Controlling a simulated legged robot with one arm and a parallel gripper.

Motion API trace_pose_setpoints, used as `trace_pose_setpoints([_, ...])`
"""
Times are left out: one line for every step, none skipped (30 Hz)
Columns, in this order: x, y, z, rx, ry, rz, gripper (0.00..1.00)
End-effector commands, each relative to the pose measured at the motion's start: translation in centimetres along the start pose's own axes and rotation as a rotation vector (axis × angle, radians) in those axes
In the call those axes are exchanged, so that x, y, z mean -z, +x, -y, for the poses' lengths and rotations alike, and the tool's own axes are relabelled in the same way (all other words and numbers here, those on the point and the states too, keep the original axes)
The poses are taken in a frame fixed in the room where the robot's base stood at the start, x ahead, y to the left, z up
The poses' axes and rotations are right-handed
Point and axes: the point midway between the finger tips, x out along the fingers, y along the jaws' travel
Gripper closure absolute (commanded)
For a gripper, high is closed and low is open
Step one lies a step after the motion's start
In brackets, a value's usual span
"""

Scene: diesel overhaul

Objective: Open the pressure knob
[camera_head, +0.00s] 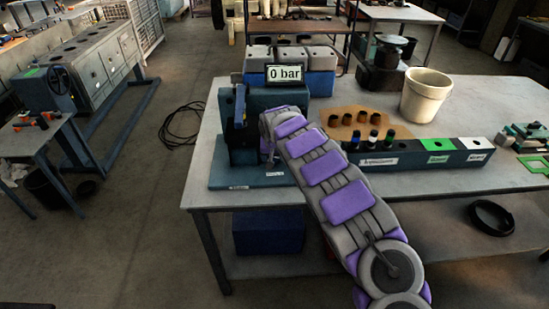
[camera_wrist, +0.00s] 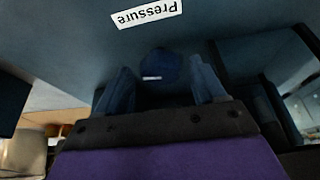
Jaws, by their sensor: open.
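The pressure knob (camera_wrist: 158,66) is round and dark blue with a small white mark. In the wrist view it sits below an upside-down white "Pressure" label (camera_wrist: 147,12) on a blue-grey panel. My gripper (camera_wrist: 160,85) is open, with one blue finger on each side of the knob in the picture. I cannot tell whether the fingers touch it. In the head view the blue-grey test rig (camera_head: 238,150) stands on the table's left end, with a display (camera_head: 285,73) reading "0 bar". My arm hides the knob and most of the gripper there.
A long blue rack (camera_head: 410,158) with labelled slots and several dark parts lies right of my arm. A cream bucket (camera_head: 426,95) stands behind it. A blue box (camera_head: 310,80) is behind the rig. A blue lever (camera_head: 240,106) is on the rig's left.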

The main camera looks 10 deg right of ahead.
Motion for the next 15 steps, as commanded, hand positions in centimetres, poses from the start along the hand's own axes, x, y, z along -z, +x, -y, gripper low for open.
trace_pose_setpoints([0.0,0.05,0.01,0.0,0.0,0.0,0.31])
trace_pose_setpoints([0.01,0.06,0.02,0.0,0.0,0.0,0.31])
trace_pose_setpoints([0.02,0.06,0.02,0.0,0.0,0.0,0.31])
trace_pose_setpoints([0.01,0.06,0.02,0.0,0.0,0.0,0.31])
trace_pose_setpoints([0.01,0.05,0.02,0.0,0.0,0.0,0.31])
trace_pose_setpoints([0.01,0.05,0.03,0.0,0.0,0.0,0.31])
trace_pose_setpoints([0.01,0.05,0.03,0.0,0.0,0.0,0.31])
trace_pose_setpoints([0.01,0.05,0.03,0.0,0.0,0.0,0.32])
trace_pose_setpoints([0.01,0.05,0.03,0.0,0.0,0.0,0.35])
trace_pose_setpoints([0.01,0.06,0.03,0.0,0.0,0.0,0.38])
trace_pose_setpoints([0.0,0.06,0.03,0.0,0.0,0.0,0.41])
trace_pose_setpoints([0.01,0.05,0.04,0.0,0.0,0.0,0.45])
trace_pose_setpoints([0.0,0.06,0.04,0.0,0.0,0.0,0.48])
trace_pose_setpoints([0.0,0.06,0.04,0.0,0.0,0.0,0.51])
trace_pose_setpoints([0.0,0.07,0.04,0.0,0.0,0.001,0.55])
